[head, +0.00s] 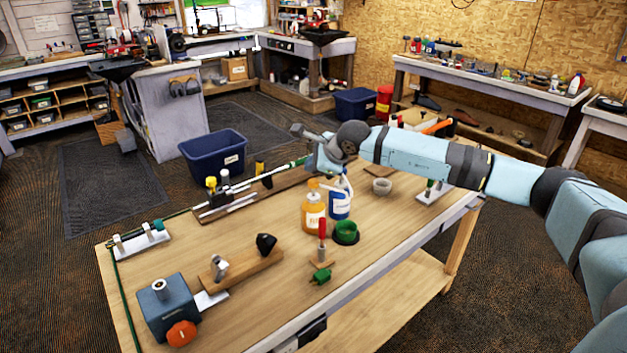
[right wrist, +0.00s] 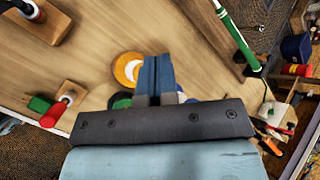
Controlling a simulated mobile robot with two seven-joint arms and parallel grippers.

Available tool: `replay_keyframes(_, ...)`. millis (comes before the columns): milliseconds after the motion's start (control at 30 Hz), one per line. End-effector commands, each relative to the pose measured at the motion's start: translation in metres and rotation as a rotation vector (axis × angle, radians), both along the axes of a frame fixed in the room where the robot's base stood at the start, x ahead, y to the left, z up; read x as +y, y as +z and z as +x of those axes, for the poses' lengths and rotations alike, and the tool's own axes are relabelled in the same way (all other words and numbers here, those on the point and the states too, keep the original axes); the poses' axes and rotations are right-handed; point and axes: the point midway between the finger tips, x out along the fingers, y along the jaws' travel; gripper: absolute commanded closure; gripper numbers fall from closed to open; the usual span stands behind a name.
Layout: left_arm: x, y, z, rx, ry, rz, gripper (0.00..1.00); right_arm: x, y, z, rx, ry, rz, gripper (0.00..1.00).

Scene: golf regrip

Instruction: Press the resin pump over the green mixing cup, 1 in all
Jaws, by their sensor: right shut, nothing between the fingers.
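The green mixing cup (head: 346,231) stands on the workbench in a dark round base. An orange bottle (head: 313,214) with a pump top and an unreadable label stands just behind and left of it. A blue and white bottle (head: 340,203) stands beside the orange one. My right gripper (head: 337,182) is above the bottles, pointing down, shut and empty. In the right wrist view the shut fingers (right wrist: 157,75) are beside the orange bottle (right wrist: 127,69). The cup (right wrist: 120,101) is partly hidden by the gripper. Contact with a pump head cannot be told. My left gripper is not in view.
A green-gripped club shaft (head: 279,170) lies behind, and a blue vise (head: 168,308) is front left.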

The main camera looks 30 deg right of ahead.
Motion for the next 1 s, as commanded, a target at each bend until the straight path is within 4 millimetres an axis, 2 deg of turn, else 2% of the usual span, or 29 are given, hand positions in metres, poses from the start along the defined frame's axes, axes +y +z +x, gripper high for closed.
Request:
replay_keyframes(200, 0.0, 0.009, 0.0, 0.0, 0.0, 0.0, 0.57, 0.0, 0.025, 0.0, -0.002, 0.001, 0.0, 1.0)
replay_keyframes(400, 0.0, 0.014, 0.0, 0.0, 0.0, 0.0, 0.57, 0.0, 0.041, 0.0, -0.001, 0.0, -0.001, 1.0)
replay_keyframes(1000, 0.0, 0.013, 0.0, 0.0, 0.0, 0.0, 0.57, 0.0, 0.042, 0.0, -0.001, -0.001, 0.0, 1.0)
